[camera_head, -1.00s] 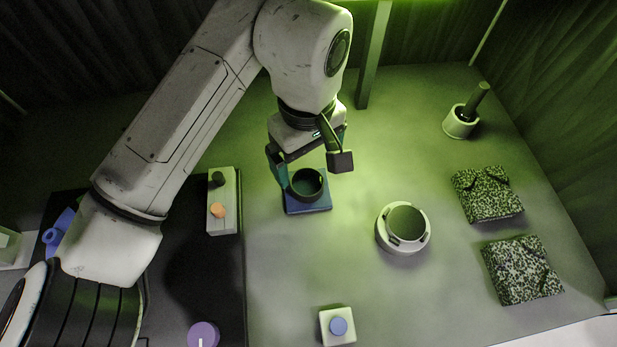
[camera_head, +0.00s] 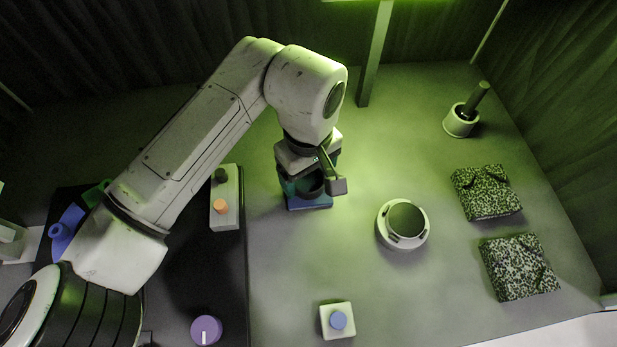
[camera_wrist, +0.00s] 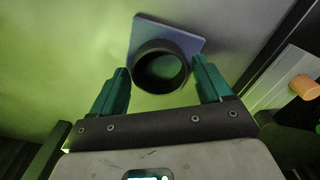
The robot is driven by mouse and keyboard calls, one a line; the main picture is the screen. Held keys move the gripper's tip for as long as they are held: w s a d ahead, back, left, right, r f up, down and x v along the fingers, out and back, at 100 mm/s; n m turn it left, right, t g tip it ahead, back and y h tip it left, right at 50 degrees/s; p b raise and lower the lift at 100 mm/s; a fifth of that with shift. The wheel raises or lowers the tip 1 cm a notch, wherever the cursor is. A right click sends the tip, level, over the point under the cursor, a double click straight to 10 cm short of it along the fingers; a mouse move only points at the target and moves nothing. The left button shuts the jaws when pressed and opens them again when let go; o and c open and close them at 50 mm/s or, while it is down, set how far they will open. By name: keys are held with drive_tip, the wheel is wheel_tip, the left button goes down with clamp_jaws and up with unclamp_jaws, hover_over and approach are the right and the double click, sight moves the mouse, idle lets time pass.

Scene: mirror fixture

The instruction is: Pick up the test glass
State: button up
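A dark, round, open-topped ring or cup (camera_wrist: 160,68), which I take to be the test glass, stands on a flat blue square plate (camera_wrist: 192,40). In the head view the cup (camera_head: 310,186) is partly hidden by my wrist, and the plate (camera_head: 310,204) shows below it. My gripper (camera_wrist: 162,66) is open with teal fingers. In the wrist view one finger is left of the cup and one right, with a gap on each side. In the head view my gripper (camera_head: 305,182) is low over the plate.
A white round fixture with a dark disc (camera_head: 403,224) stands to the right. A blue-button box (camera_head: 337,321) is in front, and patterned cushions (camera_head: 520,268) lie far right.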

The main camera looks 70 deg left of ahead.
drive_tip(key=c, duration=0.9)
drive_tip(key=shift+r, duration=0.15)
